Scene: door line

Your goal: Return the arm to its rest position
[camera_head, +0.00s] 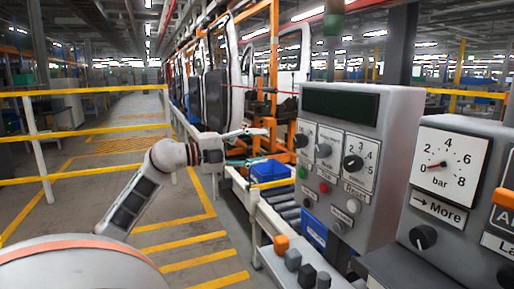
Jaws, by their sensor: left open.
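My left arm (150,185) comes in from the lower left and reaches toward the middle of the head view. Its gripper (258,147) points to the right, with its two fingers apart and nothing seen between them. In the picture it lies to the left of the grey control panel (386,200), above the blue bin (268,171). I cannot tell its exact distance from either one. My right gripper does not show.
A gauge panel (439,255) stands at the right. Yellow railings (90,131) run along the left. A striped floor aisle (185,235) is clear. Car doors (215,95) hang behind.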

